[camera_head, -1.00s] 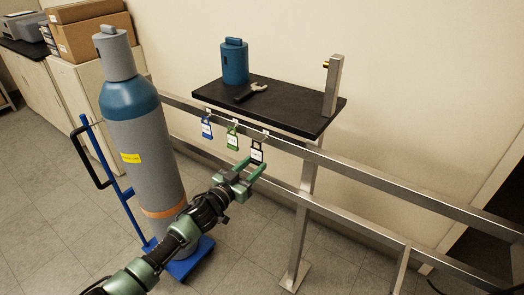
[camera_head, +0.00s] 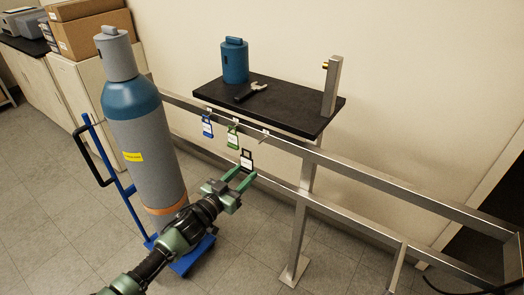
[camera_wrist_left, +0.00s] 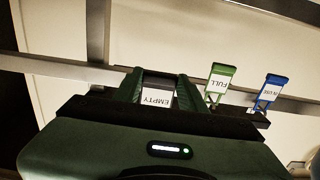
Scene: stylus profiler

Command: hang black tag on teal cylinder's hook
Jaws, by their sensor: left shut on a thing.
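The black tag (camera_head: 246,160) has a white label that reads EMPTY in the left wrist view (camera_wrist_left: 157,98). My left gripper (camera_head: 239,179) is shut on it and holds it in front of the rail, apart from its rail hook (camera_head: 265,134). The tall gas cylinder (camera_head: 145,145) with a teal shoulder (camera_head: 131,98) and grey cap stands at the left, left of my gripper. I cannot make out a hook on it. My right gripper is not in view.
A blue tag (camera_head: 207,126) and a green tag (camera_head: 232,138) hang on the metal rail (camera_head: 345,172). A black shelf (camera_head: 290,105) above bears a blue cap (camera_head: 235,62) and a wrench (camera_head: 250,92). The cylinder stands on a blue hand cart (camera_head: 126,190).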

